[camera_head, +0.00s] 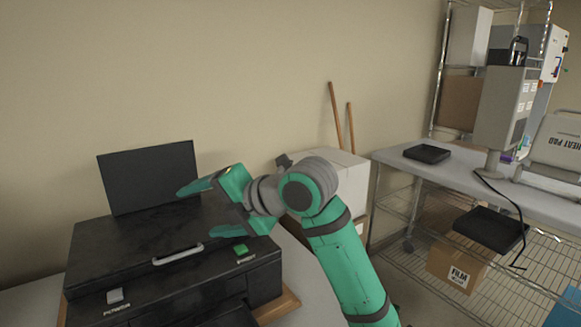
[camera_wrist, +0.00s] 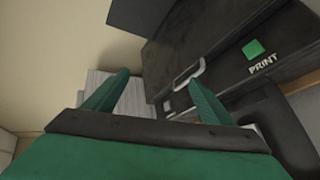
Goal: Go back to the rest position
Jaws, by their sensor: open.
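My gripper (camera_head: 203,205) is open and empty in the head view, its green fingers spread above the right part of a black printer (camera_head: 130,265). My green and grey arm reaches up to it from the lower right. In the wrist view the two green fingers (camera_wrist: 156,92) stand apart with nothing between them. The printer (camera_wrist: 210,48) fills the upper right there, with its pale handle and a green button (camera_wrist: 253,49) beside the word PRINT. The green button also shows in the head view (camera_head: 240,249), just below the gripper. I cannot tell the exact gap between gripper and printer.
A dark upright panel (camera_head: 150,177) stands at the printer's back. A white box (camera_head: 345,168) and two wooden sticks (camera_head: 338,118) are behind my arm. On the right, a wire-shelf bench (camera_head: 470,189) holds a black tray (camera_head: 427,153) and machines. A FILM carton (camera_head: 455,270) sits below.

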